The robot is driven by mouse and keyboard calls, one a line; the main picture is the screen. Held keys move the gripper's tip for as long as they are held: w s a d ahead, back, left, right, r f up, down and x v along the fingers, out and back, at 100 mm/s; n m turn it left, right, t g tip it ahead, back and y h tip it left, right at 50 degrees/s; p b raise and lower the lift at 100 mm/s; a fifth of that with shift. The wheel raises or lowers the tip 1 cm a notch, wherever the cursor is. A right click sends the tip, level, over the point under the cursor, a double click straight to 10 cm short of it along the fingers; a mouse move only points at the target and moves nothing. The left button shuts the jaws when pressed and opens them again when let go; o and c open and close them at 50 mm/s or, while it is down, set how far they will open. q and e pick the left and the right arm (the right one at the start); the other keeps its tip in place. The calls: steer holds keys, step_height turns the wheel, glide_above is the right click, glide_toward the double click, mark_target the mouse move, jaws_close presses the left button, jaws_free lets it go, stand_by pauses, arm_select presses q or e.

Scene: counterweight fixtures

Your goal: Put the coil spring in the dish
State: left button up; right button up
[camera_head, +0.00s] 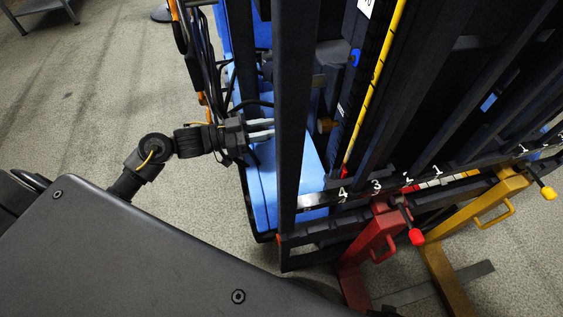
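I cannot make out a coil spring or a dish in the head view. My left gripper (261,130) reaches in from the left, over a blue surface. Its two pale fingers point right, with a narrow gap between them. Their tips meet or pass behind a dark upright post, so I cannot tell whether they hold anything. A small brass-coloured piece (326,125) shows just right of the post; I cannot tell what it is. My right gripper is not in view.
The dark upright post (294,110) stands close to my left gripper. Dark racks fill the right, with a yellow-and-black striped rod (380,66). A red stand (371,245) and a yellow stand (491,203) are at lower right. The grey floor (90,90) at left is mostly clear.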

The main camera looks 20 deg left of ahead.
arm_select(q)
step_height(320, 180, down, 6)
steer(key=shift+f+b, duration=0.15)
steer(key=shift+b, duration=0.5)
steer(key=shift+f+b, duration=0.45)
steer(key=shift+f, duration=1.5)
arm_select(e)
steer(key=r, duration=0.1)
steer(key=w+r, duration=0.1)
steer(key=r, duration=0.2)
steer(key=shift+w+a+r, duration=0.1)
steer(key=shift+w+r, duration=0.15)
arm_select(q)
steer(key=shift+f, duration=0.1)
steer(key=shift+f, duration=0.15)
steer(key=o, duration=1)
steer(key=shift+c, duration=0.2)
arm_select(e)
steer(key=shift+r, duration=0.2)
